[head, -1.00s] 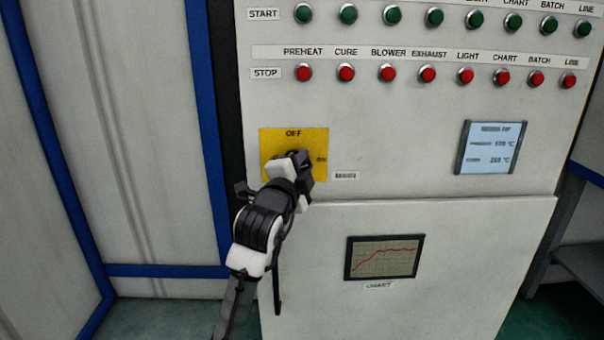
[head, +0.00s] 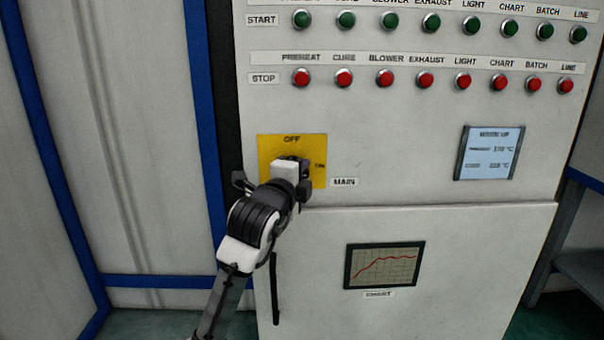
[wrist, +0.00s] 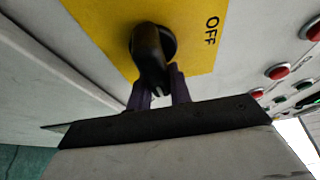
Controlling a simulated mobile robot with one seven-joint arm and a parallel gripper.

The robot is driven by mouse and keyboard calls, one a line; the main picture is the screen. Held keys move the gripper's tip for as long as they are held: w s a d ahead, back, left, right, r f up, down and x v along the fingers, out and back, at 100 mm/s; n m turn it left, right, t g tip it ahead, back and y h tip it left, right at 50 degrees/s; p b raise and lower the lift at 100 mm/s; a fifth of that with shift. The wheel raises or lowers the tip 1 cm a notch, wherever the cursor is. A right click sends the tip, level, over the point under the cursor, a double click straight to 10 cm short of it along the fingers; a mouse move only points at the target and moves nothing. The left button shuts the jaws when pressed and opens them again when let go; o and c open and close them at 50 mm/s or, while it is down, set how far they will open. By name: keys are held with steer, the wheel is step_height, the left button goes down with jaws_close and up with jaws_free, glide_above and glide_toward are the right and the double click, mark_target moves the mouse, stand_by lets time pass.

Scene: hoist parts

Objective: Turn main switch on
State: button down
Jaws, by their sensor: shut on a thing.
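The main switch is a black rotary knob (wrist: 152,50) on a yellow plate (head: 265,150) marked OFF at the top and ON at the right. My gripper (head: 296,168) is at the plate and hides most of the knob in the head view. In the wrist view, its purple fingers (wrist: 159,92) are shut on the knob's handle, one on each side. There the handle extends away from the hub, off the OFF direction and seemingly towards the ON side. The ON mark is hidden in the wrist view.
Green START buttons (head: 431,22) and red STOP buttons (head: 424,80) line the panel above. A temperature display (head: 489,153) is at the right. A chart screen (head: 384,266) sits on the lower door, whose dark handle (head: 275,290) is near my arm.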

steer(key=shift+w+a, duration=0.15)
steer(key=shift+a, duration=0.1)
steer(key=c, duration=1.3)
jaws_free()
steer(key=shift+s, duration=0.3)
steer(key=b+v, duration=0.1)
steer(key=v, duration=1.2)
steer(key=shift+s, duration=0.15)
steer(key=shift+r, duration=0.15)
